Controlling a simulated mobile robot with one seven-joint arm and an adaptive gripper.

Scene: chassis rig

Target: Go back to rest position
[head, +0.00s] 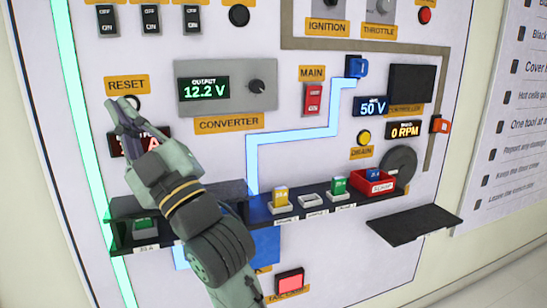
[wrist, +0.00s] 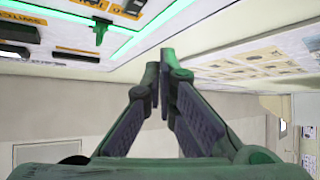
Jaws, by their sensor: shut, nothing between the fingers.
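My gripper (head: 125,117) is raised in front of the panel (head: 215,40) at the left in the head view, over the area just below the RESET label (head: 127,84). Its fingers point up and to the left and are closed together with nothing between them. I cannot tell whether the fingertips touch the panel. In the wrist view the two fingers (wrist: 160,72) meet near their tips, and the panel is along the top.
A dark shelf (head: 262,212) with coloured blocks runs across the panel's lower part, behind my arm. A red bin (head: 374,183) and an empty dark ledge (head: 413,224) stick out at the right. A converter box (head: 225,85) is right of my gripper. Green light strips edge the panel's left.

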